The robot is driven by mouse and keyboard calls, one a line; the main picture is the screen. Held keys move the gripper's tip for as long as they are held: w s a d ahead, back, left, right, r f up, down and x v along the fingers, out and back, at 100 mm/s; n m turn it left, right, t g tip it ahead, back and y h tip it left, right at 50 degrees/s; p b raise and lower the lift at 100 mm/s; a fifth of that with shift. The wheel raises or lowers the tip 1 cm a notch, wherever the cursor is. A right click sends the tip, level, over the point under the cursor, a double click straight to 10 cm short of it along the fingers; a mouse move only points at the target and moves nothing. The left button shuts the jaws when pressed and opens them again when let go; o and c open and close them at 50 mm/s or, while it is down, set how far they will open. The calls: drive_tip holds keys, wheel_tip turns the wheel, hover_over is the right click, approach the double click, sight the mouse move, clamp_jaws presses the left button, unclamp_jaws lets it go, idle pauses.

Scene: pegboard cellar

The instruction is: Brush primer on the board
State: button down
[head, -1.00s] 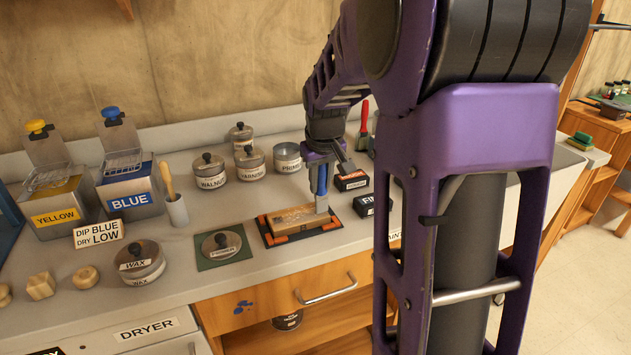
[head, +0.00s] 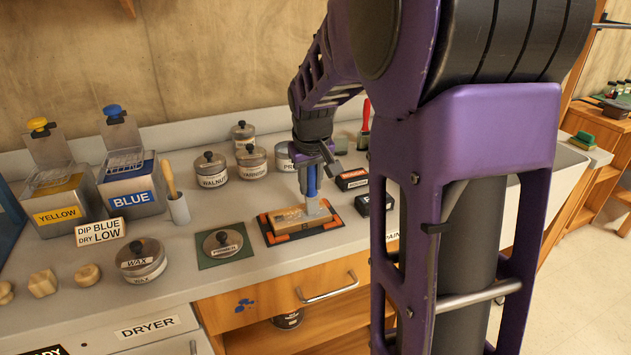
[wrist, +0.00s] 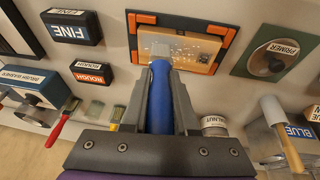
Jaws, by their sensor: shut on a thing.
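The wooden board (head: 290,219) lies flat in a dark holder with orange corners (head: 269,238) on the bench. In the wrist view the board (wrist: 207,58) carries patchy whitish marks. My gripper (head: 312,166) is shut on the blue handle of a brush (head: 311,182), which points down. The brush's pale head (wrist: 162,48) is at the board's right end in the head view and appears to touch it. The open primer can (head: 284,160) stands behind my gripper and is partly hidden. Its lid (head: 222,243), labelled PRIMER, lies on a green mat left of the board.
Black FINE (wrist: 72,28) and ROUGH (wrist: 91,72) blocks lie close beside the board. WALNUT (head: 210,171) and VARNISH (head: 251,163) cans stand behind. A WAX tin (head: 141,262) and yellow (head: 57,207) and blue (head: 132,190) dip tanks are at left.

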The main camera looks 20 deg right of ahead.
drive_tip(key=shift+a+b, duration=0.5)
drive_tip(key=shift+a, duration=4.1)
drive_tip(key=shift+d+p, duration=1.05)
drive_tip(key=shift+d, duration=5.65)
drive_tip(key=shift+r, duration=0.3)
drive_tip(key=shift+p, duration=0.3)
drive_tip(key=shift+w+a, duration=0.6)
